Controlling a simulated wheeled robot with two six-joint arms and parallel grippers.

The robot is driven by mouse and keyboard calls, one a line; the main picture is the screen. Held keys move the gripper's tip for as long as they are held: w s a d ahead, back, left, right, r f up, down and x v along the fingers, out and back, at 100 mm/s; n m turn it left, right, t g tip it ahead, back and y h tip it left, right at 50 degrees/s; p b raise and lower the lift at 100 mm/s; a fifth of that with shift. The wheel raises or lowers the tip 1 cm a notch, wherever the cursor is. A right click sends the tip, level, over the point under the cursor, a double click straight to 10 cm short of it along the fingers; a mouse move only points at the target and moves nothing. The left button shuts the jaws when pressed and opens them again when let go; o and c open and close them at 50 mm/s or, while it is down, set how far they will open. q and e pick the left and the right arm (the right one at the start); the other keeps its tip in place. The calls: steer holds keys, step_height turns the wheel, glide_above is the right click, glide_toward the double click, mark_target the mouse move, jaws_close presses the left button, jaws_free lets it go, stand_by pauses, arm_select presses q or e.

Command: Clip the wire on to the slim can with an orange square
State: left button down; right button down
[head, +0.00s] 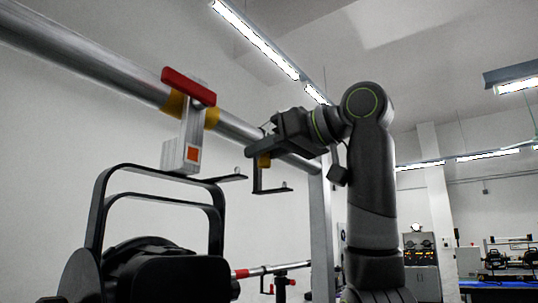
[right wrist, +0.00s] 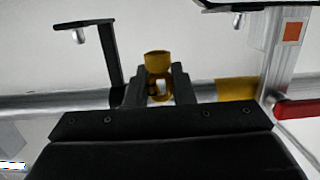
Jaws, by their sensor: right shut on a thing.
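A pale clamp (head: 193,130) with an orange square (head: 193,154), yellow bands and a red lever (head: 188,86) grips the silver pipe. Below it hangs a black can (head: 145,270) in a black yoke (head: 98,205), partly cut off by the frame. In the right wrist view the orange square (right wrist: 292,32) is at the upper right. My right gripper (head: 262,150) is at the pipe, right of the clamp. Its fingers (right wrist: 160,85) are shut on a small yellow piece (right wrist: 157,62) with an opening in it. I cannot make out the wire. My left gripper is not in view.
The silver pipe (head: 80,60) slopes down to the right behind my gripper. A black bracket with a small stud (head: 272,190) hangs close below my gripper, and another (head: 228,179) sticks out beside the yoke. A thin stand (head: 283,282) is farther back.

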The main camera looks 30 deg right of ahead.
steer(key=shift+s+a+f+b, duration=0.15)
steer(key=shift+s+a, duration=0.3)
steer(key=shift+a, duration=0.65)
steer(key=shift+s+a+r+b, duration=0.1)
steer(key=shift+s+a+b, duration=0.25)
steer(key=shift+a, duration=0.7)
steer(key=shift+s+a+f+b, duration=0.15)
steer(key=shift+s+a, duration=0.35)
steer(key=shift+a, duration=0.6)
steer(key=shift+f+b, duration=1.25)
steer(key=shift+b, duration=0.05)
stand_by(0.5)
steer(key=c, duration=1.2)
jaws_free()
steer(key=shift+o, duration=0.2)
